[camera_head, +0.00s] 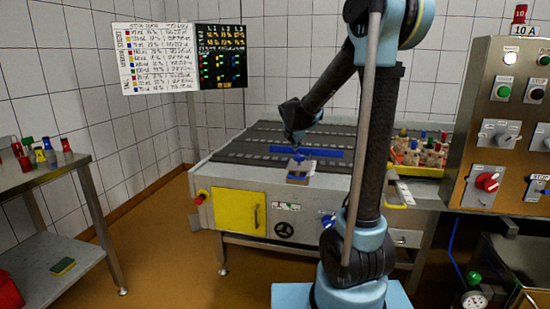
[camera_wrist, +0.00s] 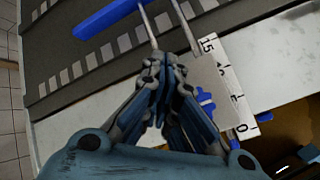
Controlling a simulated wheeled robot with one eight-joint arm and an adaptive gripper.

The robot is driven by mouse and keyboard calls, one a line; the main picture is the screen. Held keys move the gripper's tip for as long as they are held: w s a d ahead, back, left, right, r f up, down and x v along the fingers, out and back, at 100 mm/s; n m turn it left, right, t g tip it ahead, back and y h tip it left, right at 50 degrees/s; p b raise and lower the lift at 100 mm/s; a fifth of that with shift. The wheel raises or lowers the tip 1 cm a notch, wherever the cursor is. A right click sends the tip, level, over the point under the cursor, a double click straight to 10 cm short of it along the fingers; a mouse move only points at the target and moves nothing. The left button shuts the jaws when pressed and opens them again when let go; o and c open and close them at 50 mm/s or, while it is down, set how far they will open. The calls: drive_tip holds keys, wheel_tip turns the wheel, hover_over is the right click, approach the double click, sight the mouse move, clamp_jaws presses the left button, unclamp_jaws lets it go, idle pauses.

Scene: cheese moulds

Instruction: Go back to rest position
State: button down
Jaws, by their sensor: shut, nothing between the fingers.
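My arm reaches left over the belt table. My gripper (camera_head: 298,148) hangs pointing down near the table's front edge, small and dark in the head view. In the wrist view my gripper (camera_wrist: 170,68) has its fingers together, with nothing seen between them. A long blue bar (camera_head: 328,153) lies across the dark belt, close to the gripper; it also shows in the wrist view (camera_wrist: 108,17). A grey plate with a numbered white scale (camera_wrist: 228,85) and small blue parts lies to the right of the fingers. Whether the fingers touch anything is unclear.
The belt table (camera_head: 228,168) has a yellow door (camera_head: 238,210) in front. A tray (camera_head: 425,171) of several coloured-topped moulds stands right. A control panel (camera_head: 508,125) is at far right. A steel side table (camera_head: 40,178) with coloured pieces is left. Floor between them is clear.

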drive_tip(key=s+d+f+m+g+y, duration=0.1)
drive_tip(key=s+d+m, duration=0.4)
drive_tip(key=s+m, duration=0.85)
drive_tip(key=s+d+m+y, duration=0.1)
drive_tip(key=s+d+m, duration=0.3)
drive_tip(key=s+m, duration=0.95)
drive_tip(key=s+f+n+g, duration=0.1)
drive_tip(key=s+f+g, duration=0.1)
drive_tip(key=s+f, duration=0.3)
drive_tip(key=s+f+g, duration=0.3)
drive_tip(key=s+f, duration=0.3)
drive_tip(key=s, duration=0.5)
drive_tip(key=shift+s+d+n, duration=0.15)
drive_tip(key=shift+s+n, duration=0.05)
drive_tip(key=shift+n, duration=0.2)
drive_tip(key=shift+f, duration=0.1)
drive_tip(key=shift+w+f, duration=0.2)
drive_tip(key=shift+w, duration=0.3)
drive_tip(key=c, duration=2.4)
unclamp_jaws()
